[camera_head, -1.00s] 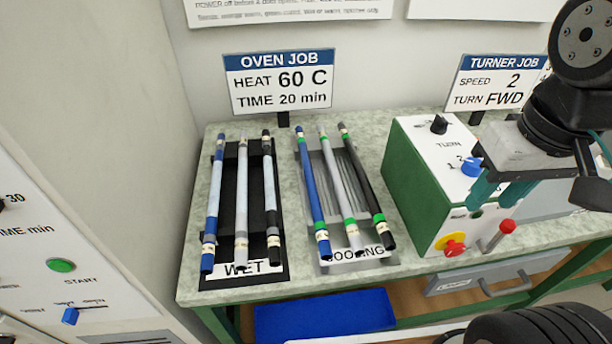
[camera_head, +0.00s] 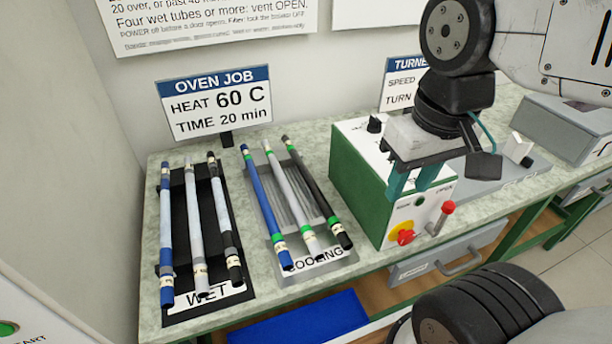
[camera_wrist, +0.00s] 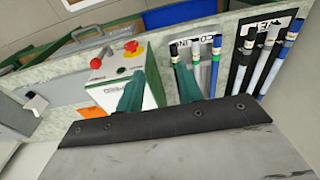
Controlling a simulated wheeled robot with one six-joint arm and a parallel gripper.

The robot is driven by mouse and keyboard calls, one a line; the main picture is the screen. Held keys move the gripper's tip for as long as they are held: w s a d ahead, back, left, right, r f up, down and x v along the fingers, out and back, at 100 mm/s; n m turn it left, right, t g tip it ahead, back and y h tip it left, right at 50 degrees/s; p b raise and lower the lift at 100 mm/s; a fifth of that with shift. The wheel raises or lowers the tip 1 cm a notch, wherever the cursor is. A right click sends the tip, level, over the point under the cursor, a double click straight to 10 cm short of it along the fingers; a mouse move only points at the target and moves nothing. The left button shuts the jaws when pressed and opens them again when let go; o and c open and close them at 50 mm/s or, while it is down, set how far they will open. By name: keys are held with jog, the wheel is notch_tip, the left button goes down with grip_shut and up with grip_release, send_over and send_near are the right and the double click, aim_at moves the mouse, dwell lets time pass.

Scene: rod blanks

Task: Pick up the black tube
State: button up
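A black tube with green bands (camera_head: 316,192) lies rightmost of three tubes on the rack marked COOLING (camera_head: 330,262). Another tube with black ends and a pale middle (camera_head: 221,212) lies rightmost on the black rack marked WET (camera_head: 180,314). My gripper (camera_head: 410,190) has two teal fingers, apart with nothing between them. It is in front of the green-and-white turner box in the head view, right of both racks and away from the tubes. In the wrist view the fingers (camera_wrist: 160,80) stand apart, and the tubes show beyond them at the upper right.
The turner box (camera_head: 350,185) with a red-capped lever (camera_head: 447,208) stands right of the cooling rack. Blue and grey tubes lie beside the black ones. Job signs (camera_head: 215,103) stand behind. A blue bin (camera_head: 300,322) is below the bench's front edge.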

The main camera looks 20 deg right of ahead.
jog(key=shift+o, duration=1.3)
jog(key=g, duration=0.2)
send_over(321, 196)
jog(key=f, duration=1.6)
jog(key=shift+s+a, duration=0.25)
jog(key=shift+s, duration=0.1)
jog(key=shift+t, duration=0.3)
jog(key=f, duration=0.7)
jog(key=shift+w+d+f, duration=0.2)
jog(key=shift+w+f, duration=0.1)
jog(key=shift+f, duration=0.1)
jog(key=shift+c, duration=0.3)
grip_shut()
